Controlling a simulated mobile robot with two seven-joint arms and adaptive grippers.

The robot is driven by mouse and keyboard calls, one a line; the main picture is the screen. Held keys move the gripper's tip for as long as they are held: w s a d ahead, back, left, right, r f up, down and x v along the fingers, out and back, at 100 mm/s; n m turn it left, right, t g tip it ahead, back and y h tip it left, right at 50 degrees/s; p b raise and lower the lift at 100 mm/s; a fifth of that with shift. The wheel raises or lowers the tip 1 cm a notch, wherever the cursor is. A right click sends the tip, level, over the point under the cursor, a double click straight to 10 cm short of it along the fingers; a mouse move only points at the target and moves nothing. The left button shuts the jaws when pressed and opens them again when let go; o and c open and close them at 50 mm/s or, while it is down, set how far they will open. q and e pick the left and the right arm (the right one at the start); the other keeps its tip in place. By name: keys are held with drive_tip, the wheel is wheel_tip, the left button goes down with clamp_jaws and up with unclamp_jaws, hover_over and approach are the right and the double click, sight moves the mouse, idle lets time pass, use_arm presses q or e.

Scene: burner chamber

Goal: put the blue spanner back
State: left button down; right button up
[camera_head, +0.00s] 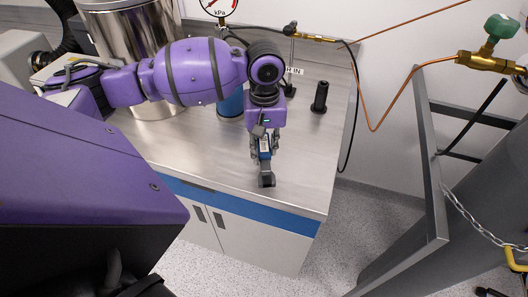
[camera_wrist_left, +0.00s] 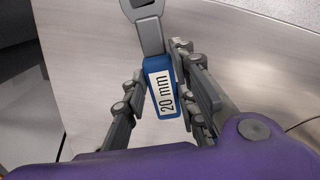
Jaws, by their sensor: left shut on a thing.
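The blue spanner has a grey metal open-ended head and a blue handle with a white "20 mm" label. In the left wrist view its handle (camera_wrist_left: 152,70) lies between the fingers, with the head (camera_wrist_left: 143,8) pointing away from the wrist. My left gripper (camera_head: 264,150) is shut on the handle in the head view. The spanner's dark head (camera_head: 267,180) points down, over the front part of the steel bench top (camera_head: 205,155). I cannot tell whether it touches the bench. My right gripper is not in view. No storage place for the spanner can be clearly made out.
A large steel vessel (camera_head: 125,40) and a blue cylinder (camera_head: 230,104) stand behind my left arm. A black upright post (camera_head: 320,97) stands right of the gripper. A pressure gauge (camera_head: 219,5) and copper tube (camera_head: 390,105) are behind. A grey frame (camera_head: 431,170) stands right, beyond a floor gap.

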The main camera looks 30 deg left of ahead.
sight(263, 154)
use_arm(q)
drive_tip(key=shift+w+a+f, duration=0.35)
drive_tip(key=shift+a+f, duration=0.2)
drive_tip(key=shift+f, duration=0.2)
wheel_tip(263, 154, down, 3)
drive_tip(key=shift+w+a+f, duration=0.1)
drive_tip(key=c, duration=1.4)
unclamp_jaws()
drive_tip(key=shift+f, duration=0.1)
wheel_tip(263, 154, up, 12)
drive_tip(key=shift+r, duration=0.1)
